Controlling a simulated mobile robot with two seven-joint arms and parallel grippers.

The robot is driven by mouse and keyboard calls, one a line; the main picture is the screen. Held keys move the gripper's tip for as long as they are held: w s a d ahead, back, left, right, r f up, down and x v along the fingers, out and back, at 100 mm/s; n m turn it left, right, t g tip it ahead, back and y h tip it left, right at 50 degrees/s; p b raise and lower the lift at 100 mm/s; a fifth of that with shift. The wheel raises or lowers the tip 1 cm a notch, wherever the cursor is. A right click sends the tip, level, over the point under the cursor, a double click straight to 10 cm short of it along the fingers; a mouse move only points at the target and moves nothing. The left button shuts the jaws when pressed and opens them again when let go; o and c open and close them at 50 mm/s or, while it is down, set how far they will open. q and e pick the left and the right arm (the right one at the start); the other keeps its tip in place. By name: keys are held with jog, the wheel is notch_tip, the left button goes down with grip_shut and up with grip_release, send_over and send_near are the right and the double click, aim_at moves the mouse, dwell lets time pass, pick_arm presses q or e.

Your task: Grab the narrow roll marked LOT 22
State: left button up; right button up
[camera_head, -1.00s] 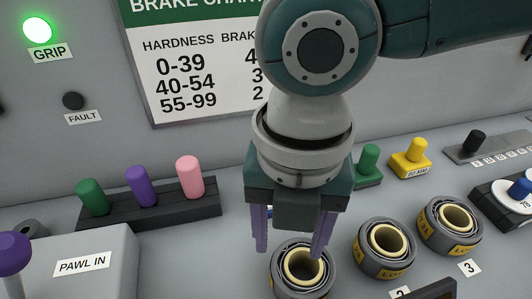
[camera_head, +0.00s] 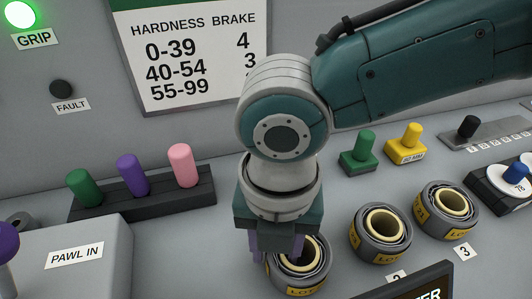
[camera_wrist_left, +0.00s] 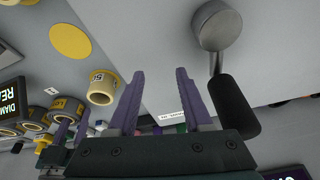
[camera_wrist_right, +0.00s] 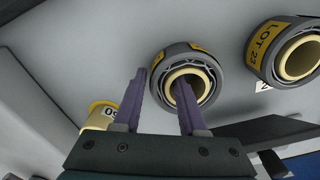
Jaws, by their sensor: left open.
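Three dark grey wrapped rolls with yellow LOT bands and cream cores stand in a row: a near roll (camera_head: 316,262), a middle roll (camera_head: 381,235) and a far roll (camera_head: 447,210). No LOT 22 is legible to me; the near roll's number is hidden or unreadable. In the right wrist view, the roll (camera_wrist_right: 268,45) on the right reads LOT 23. My right gripper (camera_head: 277,258) is open, low at the near roll (camera_wrist_right: 207,82). One finger overlaps its core and the other is at its left outer side; contact is unclear. My left gripper (camera_wrist_left: 159,75) is open and empty.
A grey PAWL IN box (camera_head: 75,255) stands left of the rolls. A dark rack with green, purple and pink pegs (camera_head: 145,190) is behind. A dark display (camera_head: 425,285) is at the front right. A black-handled lever (camera_wrist_left: 232,105) is close to my left gripper.

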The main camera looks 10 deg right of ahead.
grip_shut()
dwell(0.6)
